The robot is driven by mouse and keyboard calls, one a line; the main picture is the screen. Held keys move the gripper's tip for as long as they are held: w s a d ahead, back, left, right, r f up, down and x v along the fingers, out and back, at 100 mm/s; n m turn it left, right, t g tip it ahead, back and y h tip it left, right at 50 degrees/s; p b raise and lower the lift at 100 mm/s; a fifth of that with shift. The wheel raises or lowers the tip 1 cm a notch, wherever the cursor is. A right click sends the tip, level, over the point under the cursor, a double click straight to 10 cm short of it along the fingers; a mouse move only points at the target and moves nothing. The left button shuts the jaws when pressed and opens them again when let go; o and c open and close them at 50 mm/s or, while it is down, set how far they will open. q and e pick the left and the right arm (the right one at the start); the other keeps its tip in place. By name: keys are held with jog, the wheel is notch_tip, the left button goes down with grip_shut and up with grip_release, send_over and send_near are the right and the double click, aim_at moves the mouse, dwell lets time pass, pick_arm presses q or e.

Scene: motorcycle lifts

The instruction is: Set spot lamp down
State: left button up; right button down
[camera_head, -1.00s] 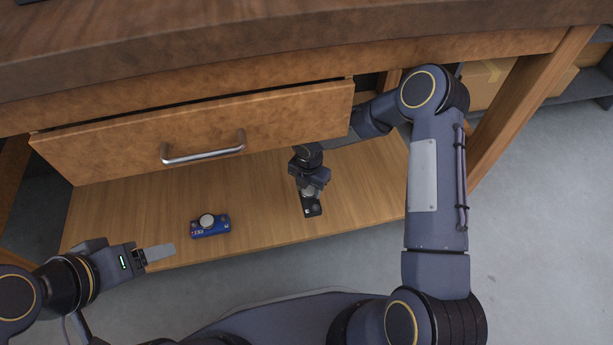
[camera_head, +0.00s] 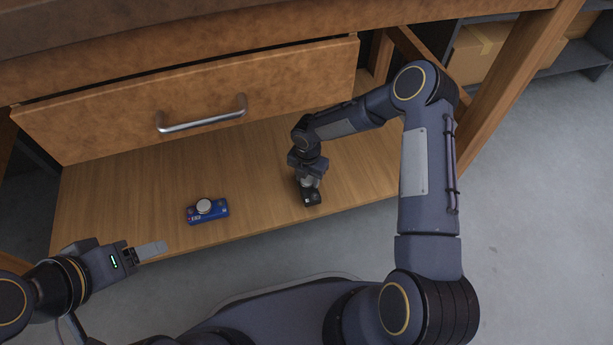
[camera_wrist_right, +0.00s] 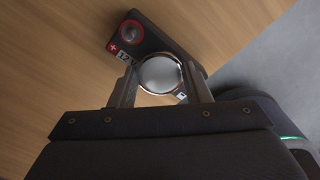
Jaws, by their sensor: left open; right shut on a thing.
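The spot lamp (camera_wrist_right: 160,74), a round silvery-white disc with a dark rim, sits between the fingers of my right gripper (camera_wrist_right: 158,92) in the right wrist view. My right gripper (camera_head: 309,184) is shut on it, pointing down over the lower shelf. Directly beneath is a black box (camera_head: 312,199) with a "12V" label and a red-ringed terminal, also in the right wrist view (camera_wrist_right: 140,42). I cannot tell whether the lamp touches this box. My left gripper (camera_head: 152,250) is open and empty at the shelf's front left edge.
A blue box (camera_head: 216,216) with a round whitish top (camera_head: 204,206) rests on the wooden shelf (camera_head: 130,205), left of the black box. A drawer (camera_head: 100,110) with a metal handle (camera_head: 200,118) overhangs the shelf. Bare shelf lies between the two boxes.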

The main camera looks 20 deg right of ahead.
aim_at(308, 180)
jog(key=shift+f+b, duration=0.45)
jog(key=shift+f, duration=0.05)
dwell(0.3)
jog(key=c, duration=0.7)
grip_release()
notch_tip(308, 180, up, 8)
jog(key=p, duration=0.3)
jog(key=shift+f, duration=0.1)
